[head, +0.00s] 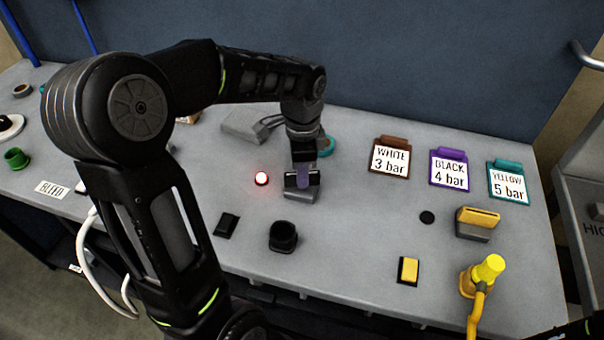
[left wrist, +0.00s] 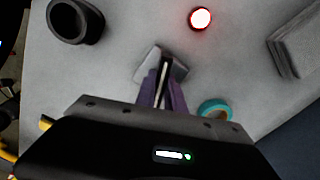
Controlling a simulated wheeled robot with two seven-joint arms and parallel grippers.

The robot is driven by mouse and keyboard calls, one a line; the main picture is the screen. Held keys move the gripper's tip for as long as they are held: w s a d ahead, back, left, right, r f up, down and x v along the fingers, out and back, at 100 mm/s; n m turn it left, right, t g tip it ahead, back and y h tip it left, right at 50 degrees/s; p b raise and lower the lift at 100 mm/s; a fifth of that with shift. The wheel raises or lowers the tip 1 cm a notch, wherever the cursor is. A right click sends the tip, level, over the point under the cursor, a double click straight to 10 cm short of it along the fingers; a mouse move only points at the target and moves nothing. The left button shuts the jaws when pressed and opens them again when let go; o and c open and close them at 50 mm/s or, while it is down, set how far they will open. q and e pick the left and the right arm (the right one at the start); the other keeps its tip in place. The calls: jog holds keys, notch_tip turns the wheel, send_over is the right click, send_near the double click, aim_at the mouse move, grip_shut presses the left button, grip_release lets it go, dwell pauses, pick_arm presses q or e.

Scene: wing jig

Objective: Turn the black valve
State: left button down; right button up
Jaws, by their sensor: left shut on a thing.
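The black valve (head: 301,195) is a grey block with a dark flat handle on the bench, left of the placards. In the left wrist view its grey base (left wrist: 180,72) shows beyond my fingers. My left gripper (head: 303,178) points straight down on it, with purple fingers shut around the handle; it also shows in the left wrist view (left wrist: 163,82). The fingers hide much of the handle, and I cannot tell its exact angle. A placard (head: 448,169) in a purple frame reads "BLACK 4 bar". A red lamp (head: 261,178) glows beside the valve.
A black cup (head: 283,238) and black pad (head: 226,225) stand nearer the front. A grey box (head: 245,126) and teal ring (head: 327,146) lie behind. On the right are a yellow-handled valve (head: 477,223), a yellow switch (head: 408,270) and a yellow hose fitting (head: 485,272).

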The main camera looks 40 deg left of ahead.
pick_arm(q)
jog(key=n+b, duration=0.1)
jog(key=n, duration=0.6)
jog(key=n+b, duration=0.1)
jog(key=n, duration=0.5)
jog(key=shift+n, duration=0.3)
dwell(0.3)
jog(key=c, duration=1.4)
grip_release()
jog(key=shift+c, duration=0.2)
notch_tip(320, 180, up, 8)
jog(key=shift+f+b, duration=0.1)
jog(key=shift+b, duration=0.25)
